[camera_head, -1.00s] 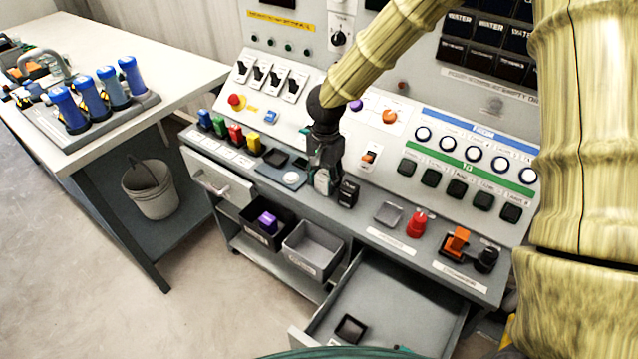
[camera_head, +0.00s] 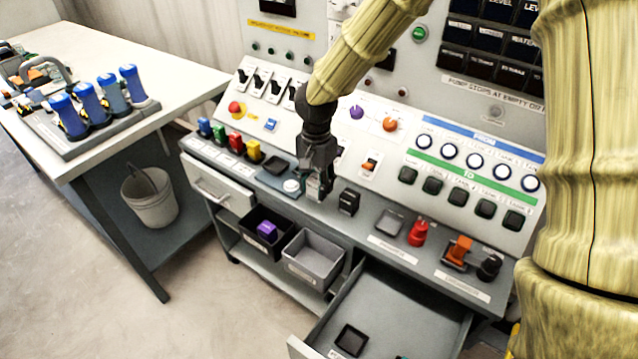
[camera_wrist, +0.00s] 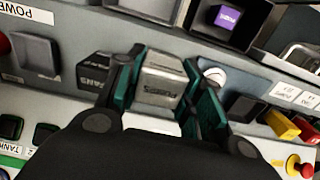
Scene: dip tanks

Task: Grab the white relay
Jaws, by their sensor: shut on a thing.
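The white relay (camera_wrist: 161,84) is a pale grey-white block with dark lettering. In the wrist view it sits between the two green-padded fingers of my gripper (camera_wrist: 163,90), which is shut on it. In the head view my gripper (camera_head: 318,188) points down over the console ledge, with the relay (camera_head: 313,189) partly hidden by the fingers. Whether the relay is clear of the ledge I cannot tell. A black relay (camera_head: 349,202), lettered "FANS" in the wrist view (camera_wrist: 95,72), stands just to the right in the head view.
A round white button (camera_head: 291,186) is close on the left. A grey pad (camera_head: 389,222), red knob (camera_head: 418,232) and orange switch (camera_head: 459,250) lie right along the ledge. Below are grey and black bins (camera_head: 313,259) and an open drawer (camera_head: 425,310).

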